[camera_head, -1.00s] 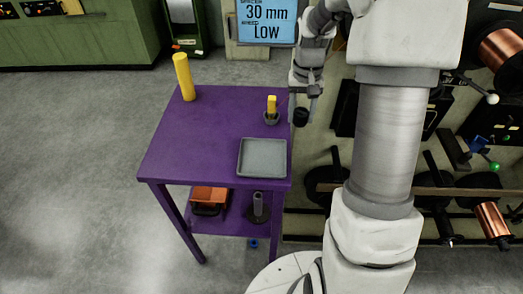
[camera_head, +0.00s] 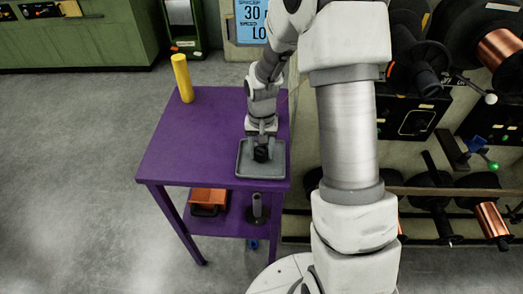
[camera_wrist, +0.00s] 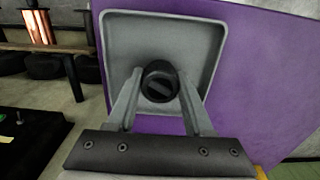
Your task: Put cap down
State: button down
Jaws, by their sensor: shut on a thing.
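The cap (camera_wrist: 159,82) is a small black round piece with a raised rim. My gripper (camera_wrist: 157,98) is shut on it, one finger on each side in the wrist view. In the head view my gripper (camera_head: 261,148) is over the grey tray (camera_head: 245,171), with the dark cap (camera_head: 261,155) at its tips. The tray also shows behind the cap in the wrist view (camera_wrist: 118,40). I cannot tell whether the cap touches the tray floor.
The purple table (camera_head: 200,140) carries a yellow cylinder (camera_head: 182,78) at its far left. The left and middle of the tabletop are clear. An orange-topped item (camera_head: 208,200) and a grey spindle (camera_head: 257,207) are on the lower shelf. Racks with copper spools (camera_head: 490,220) stand on the right.

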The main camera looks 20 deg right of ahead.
aim_at(262, 149)
jog(key=shift+c, duration=1.5)
grip_release()
notch_tip(262, 149, up, 11)
jog(key=s+r+n+t, duration=0.2)
jog(key=s+r+t, duration=0.1)
jog(key=s+r, duration=0.85)
jog(key=s+r+n+t, duration=0.1)
jog(key=s+r, duration=0.3)
jog(key=s, duration=0.5)
jog(key=shift+r+n+t+p, duration=0.3)
jog(key=shift+r+t+p, duration=0.1)
jog(key=shift+t, duration=0.4)
jog(key=shift+s, duration=0.15)
